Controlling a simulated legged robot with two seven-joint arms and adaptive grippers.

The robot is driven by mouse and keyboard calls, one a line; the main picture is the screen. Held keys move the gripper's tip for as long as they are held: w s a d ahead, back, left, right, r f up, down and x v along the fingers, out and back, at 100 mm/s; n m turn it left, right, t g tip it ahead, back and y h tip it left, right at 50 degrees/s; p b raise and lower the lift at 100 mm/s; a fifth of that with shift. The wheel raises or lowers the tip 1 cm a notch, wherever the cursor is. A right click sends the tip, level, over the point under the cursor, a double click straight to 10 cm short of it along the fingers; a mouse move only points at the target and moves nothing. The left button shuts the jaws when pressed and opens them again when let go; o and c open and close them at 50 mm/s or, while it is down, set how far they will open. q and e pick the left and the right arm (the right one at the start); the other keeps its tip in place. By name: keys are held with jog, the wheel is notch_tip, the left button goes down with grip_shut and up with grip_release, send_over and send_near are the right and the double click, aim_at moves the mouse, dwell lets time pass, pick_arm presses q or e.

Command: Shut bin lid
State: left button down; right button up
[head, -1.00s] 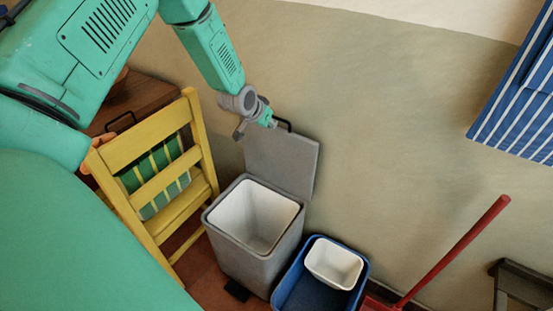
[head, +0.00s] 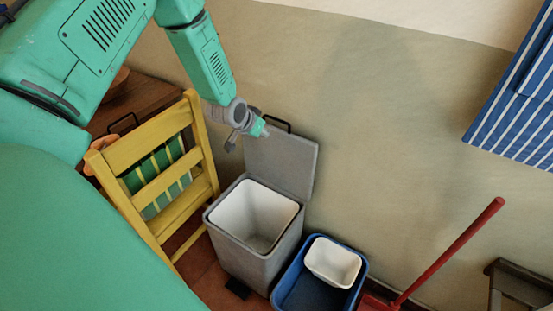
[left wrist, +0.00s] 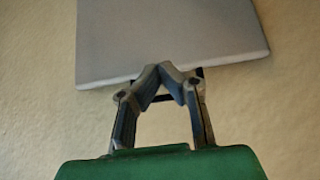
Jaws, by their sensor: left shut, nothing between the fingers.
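The grey bin (head: 250,245) stands on the floor against the wall, with a white liner inside. Its grey lid (head: 282,165) is open, standing upright at the back, with a dark handle (head: 276,123) at its top edge. My left gripper (head: 262,130) is shut and empty at the lid's upper left, close to the handle. In the left wrist view the shut fingertips (left wrist: 160,72) overlap the edge of the lid (left wrist: 250,30), with the dark handle partly hidden behind them. I cannot tell if they touch. My right gripper is not in view.
A yellow chair (head: 158,185) with a green striped cushion stands left of the bin. A blue tub (head: 308,297) with a white container (head: 333,262) is at its right. A red-handled tool (head: 450,250) leans further right. Striped blue fabric (head: 520,110) hangs at upper right.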

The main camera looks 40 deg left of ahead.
pick_arm(q)
jog(key=shift+s, duration=0.65)
notch_tip(320, 180, up, 10)
jog(key=p, duration=0.9)
jog(key=shift+d, duration=0.1)
dwell(1.6)
jog(key=s+d+f+g+h+b, duration=0.1)
jog(key=s+d+f+g+b, duration=0.2)
jog(key=s+d+f, duration=0.9)
jog(key=s+d+f+g+b, duration=0.1)
jog(key=s+d, duration=0.1)
jog(key=s, duration=0.5)
jog(key=s+d+f+m+g+b, duration=0.1)
jog(key=s+d+f+g, duration=0.1)
jog(key=s, duration=0.5)
jog(key=s+d+f+g+b, duration=0.1)
jog(key=s+d, duration=0.3)
jog(key=s, duration=0.3)
jog(key=shift+s+f+m, duration=0.35)
jog(key=shift+m, duration=0.05)
